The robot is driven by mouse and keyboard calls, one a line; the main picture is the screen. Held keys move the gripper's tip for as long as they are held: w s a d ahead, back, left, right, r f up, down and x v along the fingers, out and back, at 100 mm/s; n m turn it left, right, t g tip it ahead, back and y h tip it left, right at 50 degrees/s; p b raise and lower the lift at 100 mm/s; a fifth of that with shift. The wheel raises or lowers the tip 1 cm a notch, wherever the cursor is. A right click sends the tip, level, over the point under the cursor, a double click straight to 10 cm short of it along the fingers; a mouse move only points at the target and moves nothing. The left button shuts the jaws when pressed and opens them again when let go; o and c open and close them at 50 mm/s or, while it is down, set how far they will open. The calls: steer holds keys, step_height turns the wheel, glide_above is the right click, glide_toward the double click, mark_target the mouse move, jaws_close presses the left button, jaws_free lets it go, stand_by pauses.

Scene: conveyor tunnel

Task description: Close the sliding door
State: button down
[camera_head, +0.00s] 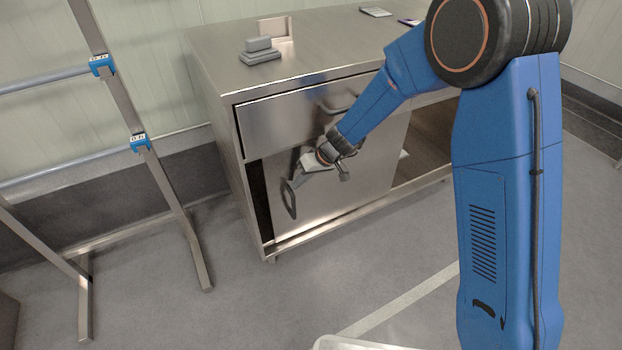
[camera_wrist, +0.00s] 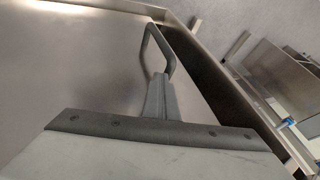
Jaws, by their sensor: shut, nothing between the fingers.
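The sliding door (camera_head: 345,185) is a flat steel panel in the lower front of a steel cabinet. It also shows in the wrist view (camera_wrist: 70,65). A narrow dark gap (camera_head: 259,198) stands between the door's left edge and the cabinet's left side.
A drawer (camera_head: 290,120) with a bar handle sits above the door. An open compartment (camera_head: 430,145) shows to the door's right. A grey block (camera_head: 259,50) rests on the cabinet top. A metal rack frame (camera_head: 150,165) stands at the left. The floor (camera_head: 330,285) in front is mostly clear.

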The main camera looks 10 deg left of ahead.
mark_target(282, 188)
steer(key=s+a, duration=0.4)
steer(key=shift+a, duration=0.4)
steer(key=shift+a, duration=0.1)
steer(key=shift+r, duration=0.1)
steer(key=shift+r, duration=0.3)
steer(key=s+d+r+m+t, duration=0.1)
steer(key=s+d+r, duration=0.2)
steer(key=d+r, duration=1.6)
steer(key=s+d+r+m+t+h, duration=0.1)
steer(key=s+d+r+m+h, duration=0.1)
steer(key=s+d, duration=0.6)
steer(key=s+d+r+m+t+h, duration=0.1)
steer(key=s+d+r+m+h, duration=0.1)
steer(key=s+d, duration=0.5)
steer(key=s+d+r+m+t+h, duration=0.1)
steer(key=s+d, duration=0.7)
steer(key=d, duration=0.9)
steer(key=r+m+h, duration=0.1)
steer(key=m, duration=0.1)
steer(key=shift+s+d+m+t+h, duration=0.15)
steer(key=shift+s+m+t+h, duration=0.15)
steer(key=shift+s+h, duration=0.1)
